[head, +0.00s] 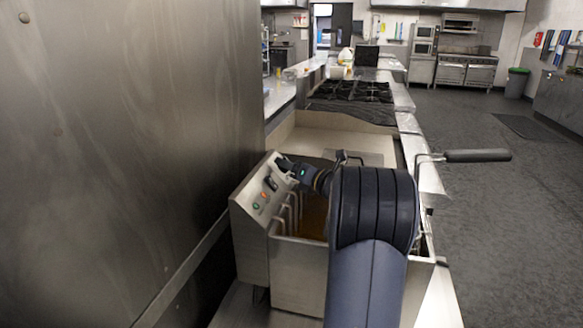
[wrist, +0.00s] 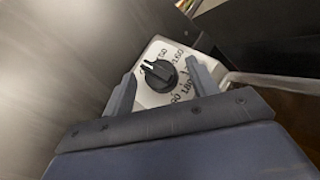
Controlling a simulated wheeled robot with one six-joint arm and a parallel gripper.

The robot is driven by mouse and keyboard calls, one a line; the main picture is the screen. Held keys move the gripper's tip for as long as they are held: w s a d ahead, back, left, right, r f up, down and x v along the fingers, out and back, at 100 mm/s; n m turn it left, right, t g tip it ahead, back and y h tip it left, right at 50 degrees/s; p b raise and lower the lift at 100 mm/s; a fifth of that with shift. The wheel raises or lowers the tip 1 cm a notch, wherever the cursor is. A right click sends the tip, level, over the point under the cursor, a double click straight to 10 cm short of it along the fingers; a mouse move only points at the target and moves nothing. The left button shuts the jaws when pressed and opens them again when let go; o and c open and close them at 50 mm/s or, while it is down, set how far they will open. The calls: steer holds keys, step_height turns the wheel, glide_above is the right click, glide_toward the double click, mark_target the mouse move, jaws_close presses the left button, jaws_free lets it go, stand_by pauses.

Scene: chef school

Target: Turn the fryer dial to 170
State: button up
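The fryer dial (wrist: 158,76) is a black round knob with a raised grip bar on a pale plate in the wrist view. Its white mark points to the upper left. The numbers 150, 160 and 180 show around it; the right finger partly covers the numbers on that side. My gripper (wrist: 160,72) is open, with one finger on each side of the dial; I cannot tell whether either touches it. In the head view my gripper (head: 286,164) is at the top of the sloped panel of the fryer (head: 255,190) and hides the dial.
A metal wall (head: 120,150) rises close on the left. Wire basket handles (head: 290,212) stand right of the panel, over the oil. A long dark handle (head: 477,156) sticks out to the right. A hob (head: 352,91) is behind.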

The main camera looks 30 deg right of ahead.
steer(key=c, duration=0.9)
